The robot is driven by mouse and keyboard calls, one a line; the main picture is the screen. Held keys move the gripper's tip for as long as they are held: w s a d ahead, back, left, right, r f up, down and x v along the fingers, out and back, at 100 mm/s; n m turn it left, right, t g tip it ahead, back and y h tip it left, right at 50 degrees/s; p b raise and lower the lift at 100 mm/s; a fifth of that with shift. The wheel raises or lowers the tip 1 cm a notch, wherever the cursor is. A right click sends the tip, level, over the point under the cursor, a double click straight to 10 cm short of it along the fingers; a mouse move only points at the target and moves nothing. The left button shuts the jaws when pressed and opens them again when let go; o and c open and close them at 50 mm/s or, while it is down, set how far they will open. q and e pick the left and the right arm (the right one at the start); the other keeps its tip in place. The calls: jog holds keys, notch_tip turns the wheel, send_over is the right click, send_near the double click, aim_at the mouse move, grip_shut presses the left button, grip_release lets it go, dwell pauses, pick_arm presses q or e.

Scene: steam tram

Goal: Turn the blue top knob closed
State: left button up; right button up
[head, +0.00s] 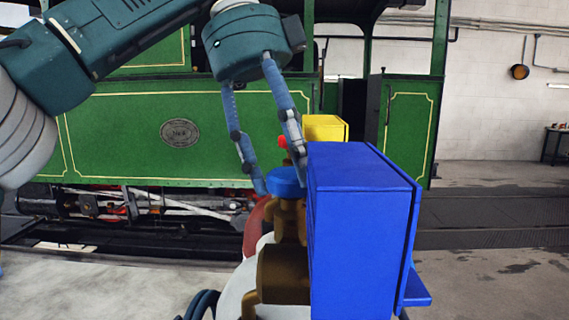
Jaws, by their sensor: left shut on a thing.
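The blue top knob (286,183) sits on top of a brass-brown valve (284,272), left of a large blue box. My left gripper (284,188) comes down from above with its two fingers on either side of the knob, and it is shut on it. The right finger partly hides the knob's right side and stands close to the box. My right gripper is not in view.
The tall blue box (362,230) stands directly right of the valve. A yellow box (325,128) and a small red knob (282,142) are behind. The green steam tram (130,140) fills the background. Open floor (490,285) lies at right.

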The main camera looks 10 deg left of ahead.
pick_arm(q)
jog(key=shift+d+r+m, duration=0.1)
jog(key=shift+r+m, duration=0.05)
jog(key=shift+m, duration=0.45)
jog(key=o, duration=0.8)
jog(key=shift+o, duration=0.4)
jog(key=shift+d, duration=0.1)
jog(key=shift+n, duration=0.4)
